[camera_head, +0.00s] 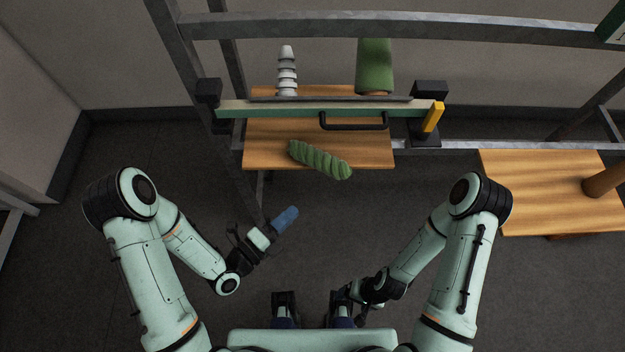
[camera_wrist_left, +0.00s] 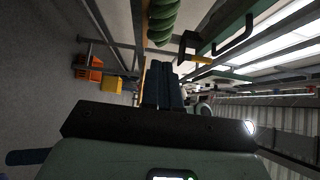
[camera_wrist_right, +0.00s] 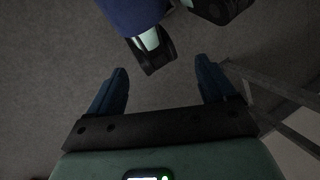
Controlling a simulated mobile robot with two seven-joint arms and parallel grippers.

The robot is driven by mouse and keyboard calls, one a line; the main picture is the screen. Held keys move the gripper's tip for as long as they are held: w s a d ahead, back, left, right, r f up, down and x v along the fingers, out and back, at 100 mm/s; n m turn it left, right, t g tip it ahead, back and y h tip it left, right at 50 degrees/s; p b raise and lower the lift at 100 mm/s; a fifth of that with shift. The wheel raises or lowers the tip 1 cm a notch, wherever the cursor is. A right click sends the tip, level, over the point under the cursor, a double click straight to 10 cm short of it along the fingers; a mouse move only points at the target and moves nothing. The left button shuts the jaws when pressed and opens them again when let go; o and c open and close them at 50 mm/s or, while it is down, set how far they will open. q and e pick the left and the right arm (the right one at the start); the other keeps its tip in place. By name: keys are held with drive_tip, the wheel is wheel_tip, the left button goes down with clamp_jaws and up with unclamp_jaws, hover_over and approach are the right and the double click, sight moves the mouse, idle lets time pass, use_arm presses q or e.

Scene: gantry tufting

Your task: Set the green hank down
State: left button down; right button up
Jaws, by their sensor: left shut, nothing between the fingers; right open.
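The green hank (camera_head: 320,160), a twisted green bundle, lies at a slant on the front part of the wooden shelf (camera_head: 262,157) in the head view. Its coiled end also shows at the top of the left wrist view (camera_wrist_left: 163,20). My left gripper (camera_head: 289,215) is shut and empty, in front of and below the shelf, apart from the hank. Its closed fingers show in the left wrist view (camera_wrist_left: 163,82). My right gripper (camera_wrist_right: 160,85) is open and empty, low and close to my body, over the floor.
A green bar with a black handle (camera_head: 354,126) and a yellow lever (camera_head: 433,117) spans above the shelf. A green cone (camera_head: 375,66) and a grey-white ribbed piece (camera_head: 287,72) stand behind it. A second wooden shelf (camera_head: 540,185) is at right. Metal frame rails surround these.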

sight(309, 164)
use_arm(q)
drive_tip(key=b+x, duration=0.2)
drive_tip(key=x, duration=0.1)
drive_tip(key=w+a+b+x, duration=0.1)
drive_tip(key=b+x, duration=0.2)
drive_tip(key=x, duration=0.1)
drive_tip(key=b+x, duration=0.3)
drive_tip(key=x, duration=0.1)
drive_tip(key=shift+w+a, duration=0.25)
drive_tip(key=shift+w, duration=0.45)
use_arm(e)
wheel_tip(309, 164, down, 8)
drive_tip(key=w, duration=0.1)
drive_tip(key=shift+r+t, duration=0.25)
drive_tip(key=shift+t, duration=0.15)
use_arm(q)
drive_tip(key=shift+f, duration=0.1)
use_arm(e)
drive_tip(key=shift+w, duration=0.1)
